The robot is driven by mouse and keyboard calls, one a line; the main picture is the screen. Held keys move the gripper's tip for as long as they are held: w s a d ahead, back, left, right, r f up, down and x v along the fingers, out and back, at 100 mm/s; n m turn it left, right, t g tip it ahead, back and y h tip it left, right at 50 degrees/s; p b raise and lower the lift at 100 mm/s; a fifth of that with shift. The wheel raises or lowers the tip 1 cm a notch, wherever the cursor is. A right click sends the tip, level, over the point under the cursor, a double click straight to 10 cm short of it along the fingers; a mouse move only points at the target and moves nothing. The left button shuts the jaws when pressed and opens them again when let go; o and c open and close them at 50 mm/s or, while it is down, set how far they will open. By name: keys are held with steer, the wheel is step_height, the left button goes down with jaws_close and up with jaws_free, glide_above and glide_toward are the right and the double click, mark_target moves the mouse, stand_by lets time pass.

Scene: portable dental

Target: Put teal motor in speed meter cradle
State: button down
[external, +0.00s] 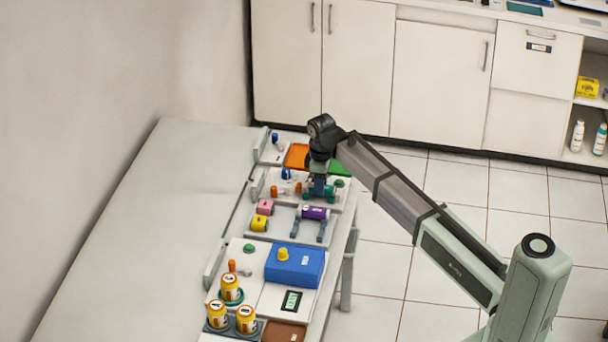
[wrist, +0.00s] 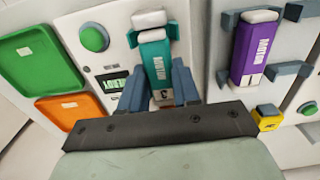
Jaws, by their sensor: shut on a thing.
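The teal motor (wrist: 156,62) is between the fingers of my gripper (wrist: 160,88) in the wrist view, and the gripper is shut on it. Its white end cap points away from the gripper. Dark teal cradle pieces (wrist: 133,38) flank its far end on the speed meter panel. I cannot tell whether the motor is fully seated or just above the cradle. The speed meter has a small display (wrist: 115,86) and a green button (wrist: 94,38) beside the motor. In the external view my gripper (external: 318,187) is low over this panel and hides most of the motor.
A purple motor (wrist: 252,50) lies in a neighbouring holder close to the gripper. Green (wrist: 40,60) and orange (wrist: 72,110) trays are on the other side. Pink (external: 265,207) and yellow (external: 259,223) parts and a blue box (external: 296,265) stand along the bench.

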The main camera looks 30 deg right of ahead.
steer(key=c, duration=0.7)
jaws_free()
steer(key=shift+c, duration=0.2)
